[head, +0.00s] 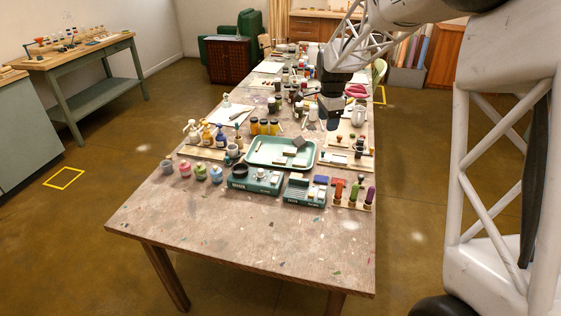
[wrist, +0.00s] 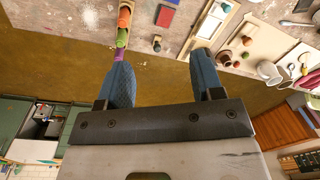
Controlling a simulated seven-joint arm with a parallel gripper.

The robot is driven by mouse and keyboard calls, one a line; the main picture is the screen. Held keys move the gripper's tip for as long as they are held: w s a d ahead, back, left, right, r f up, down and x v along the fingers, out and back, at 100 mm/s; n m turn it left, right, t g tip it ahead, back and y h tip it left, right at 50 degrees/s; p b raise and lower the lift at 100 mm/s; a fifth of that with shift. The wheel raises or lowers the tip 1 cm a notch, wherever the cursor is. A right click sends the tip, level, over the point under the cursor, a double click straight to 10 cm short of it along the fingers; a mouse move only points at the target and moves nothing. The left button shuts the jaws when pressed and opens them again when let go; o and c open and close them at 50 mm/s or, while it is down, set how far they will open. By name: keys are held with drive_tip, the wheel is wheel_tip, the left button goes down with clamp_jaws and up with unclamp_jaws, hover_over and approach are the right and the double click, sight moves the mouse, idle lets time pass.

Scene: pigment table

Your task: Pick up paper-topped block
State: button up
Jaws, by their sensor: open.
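My gripper (head: 331,118) hangs above the right side of the long table in the head view. In the wrist view my gripper (wrist: 164,78) has its two blue-grey fingers wide apart with nothing between them. A small grey block (head: 299,142) lies in the green tray (head: 250,158), with a flat grey piece (head: 290,151) close by. I cannot make out for certain which block has the paper top. In the wrist view a red block (wrist: 165,16) lies on the table beyond the fingertips, apart from them; the tray is not visible there.
Colored jars (head: 200,171), a green case with a dark round piece (head: 255,182), a rack of colored tubes (head: 354,195) and amber bottles (head: 263,127) crowd around the tray. The front of the table (head: 240,235) is mostly bare. Many bottles stand farther back.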

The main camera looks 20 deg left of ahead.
drive_tip(key=w+a+f+m, duration=0.2)
drive_tip(key=w+a+f, duration=0.6)
drive_tip(key=a+f, duration=0.1)
drive_tip(key=m, duration=0.3)
hover_over(280, 159)
drive_tip(key=shift+g, duration=0.4)
wheel_tip(280, 159, down, 12)
drive_tip(key=shift+w+a+r, duration=0.1)
drive_tip(key=shift+w+r, duration=0.05)
drive_tip(key=shift+r, duration=0.1)
drive_tip(key=shift+f, duration=0.1)
drive_tip(key=shift+f, duration=1.25)
drive_tip(key=shift+f, duration=2.6)
drive_tip(key=shift+c, duration=0.4)
